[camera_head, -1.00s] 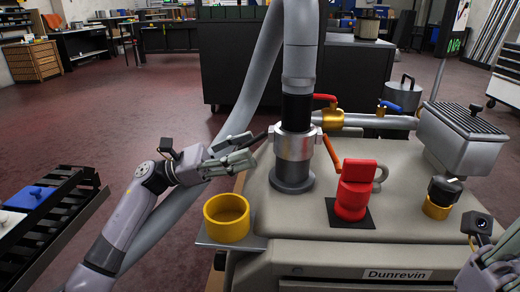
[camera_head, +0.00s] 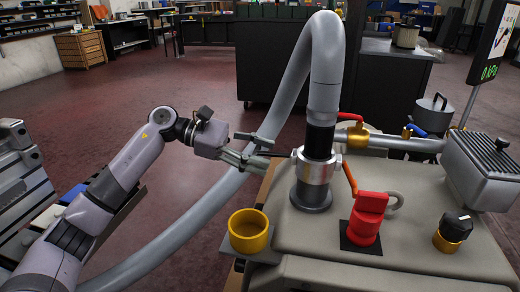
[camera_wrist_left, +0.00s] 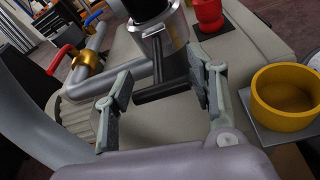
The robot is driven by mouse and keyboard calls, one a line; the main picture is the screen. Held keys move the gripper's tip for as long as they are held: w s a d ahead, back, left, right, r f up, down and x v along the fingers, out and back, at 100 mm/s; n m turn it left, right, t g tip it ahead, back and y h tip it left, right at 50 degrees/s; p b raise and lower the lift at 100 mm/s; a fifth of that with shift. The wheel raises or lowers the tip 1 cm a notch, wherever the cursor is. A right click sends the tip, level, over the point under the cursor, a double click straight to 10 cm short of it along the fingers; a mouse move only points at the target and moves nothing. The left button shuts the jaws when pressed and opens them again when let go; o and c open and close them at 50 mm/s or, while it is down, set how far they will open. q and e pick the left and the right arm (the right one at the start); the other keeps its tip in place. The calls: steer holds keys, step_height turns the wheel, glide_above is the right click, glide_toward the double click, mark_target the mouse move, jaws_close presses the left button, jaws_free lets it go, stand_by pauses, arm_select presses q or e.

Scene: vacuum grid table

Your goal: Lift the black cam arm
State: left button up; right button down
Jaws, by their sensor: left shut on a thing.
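The black cam arm (camera_wrist_left: 165,91) is a dark stem with a crossbar, reaching out from the silver coupling (camera_head: 313,168) at the foot of the grey hose. In the left wrist view the crossbar lies between my left gripper's (camera_wrist_left: 165,88) two finger pads. My left gripper (camera_head: 258,152) also shows in the head view, left of the coupling, and hides part of the arm. It is shut on the cam arm, with its fingers well apart across the bar. My right gripper is out of view.
A yellow cup (camera_head: 249,231) stands at the table's left corner. A red fitting (camera_head: 366,217), an orange lever (camera_head: 350,178) and a black-topped knob (camera_head: 454,231) lie to the right. The grey hose (camera_head: 205,213) loops down behind my left arm.

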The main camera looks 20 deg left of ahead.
arm_select(q)
steer(key=shift+s+d+f, duration=0.2)
steer(key=shift+s+d, duration=0.05)
steer(key=o, duration=1.3)
steer(key=shift+o, duration=1.3)
steer(key=shift+r, duration=0.15)
steer(key=shift+a+r, duration=0.1)
steer(key=shift+a, duration=0.3)
steer(key=v, duration=1.1)
steer(key=shift+s+a, duration=0.15)
